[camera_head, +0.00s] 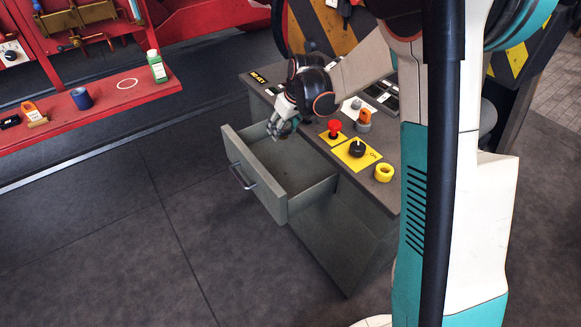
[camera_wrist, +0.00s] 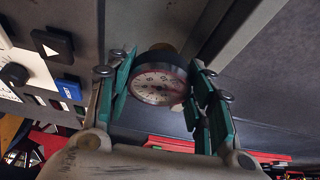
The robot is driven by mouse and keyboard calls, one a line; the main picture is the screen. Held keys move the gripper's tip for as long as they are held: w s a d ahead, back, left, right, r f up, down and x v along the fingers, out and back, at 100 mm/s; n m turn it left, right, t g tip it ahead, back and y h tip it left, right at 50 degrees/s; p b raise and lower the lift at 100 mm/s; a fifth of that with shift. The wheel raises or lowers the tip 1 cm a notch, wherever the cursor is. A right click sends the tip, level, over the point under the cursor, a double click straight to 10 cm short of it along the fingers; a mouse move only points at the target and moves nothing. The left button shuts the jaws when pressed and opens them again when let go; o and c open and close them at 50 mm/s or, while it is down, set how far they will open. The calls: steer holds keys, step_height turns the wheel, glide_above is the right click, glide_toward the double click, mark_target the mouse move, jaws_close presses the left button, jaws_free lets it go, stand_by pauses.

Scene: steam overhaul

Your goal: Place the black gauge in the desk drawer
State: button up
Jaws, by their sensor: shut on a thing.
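My gripper (camera_head: 283,125) is over the back left part of the open desk drawer (camera_head: 238,172), by the desk's edge. In the wrist view, my gripper (camera_wrist: 162,88) has its green finger pads shut on the sides of the black gauge (camera_wrist: 158,86). The gauge is round, with a dark rim and a white dial that faces the wrist camera. In the head view the gauge cannot be made out at the gripper. The grey drawer is pulled out of the desk (camera_head: 345,185), and the visible part of its inside looks empty.
The desk top carries a red button (camera_head: 334,127), a black knob (camera_head: 357,148), a yellow ring (camera_head: 384,172) and an orange-and-grey item (camera_head: 363,119). A red bench (camera_head: 110,105) at the left holds a green bottle (camera_head: 156,67) and a blue cup (camera_head: 81,98). The floor before the drawer is clear.

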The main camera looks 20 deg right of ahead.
step_height(320, 180, down, 19)
steer(key=b, duration=0.6)
steer(key=shift+f+b, duration=0.1)
steer(key=shift+b, duration=0.2)
steer(key=shift+f, duration=0.15)
steer(key=o, duration=1.3)
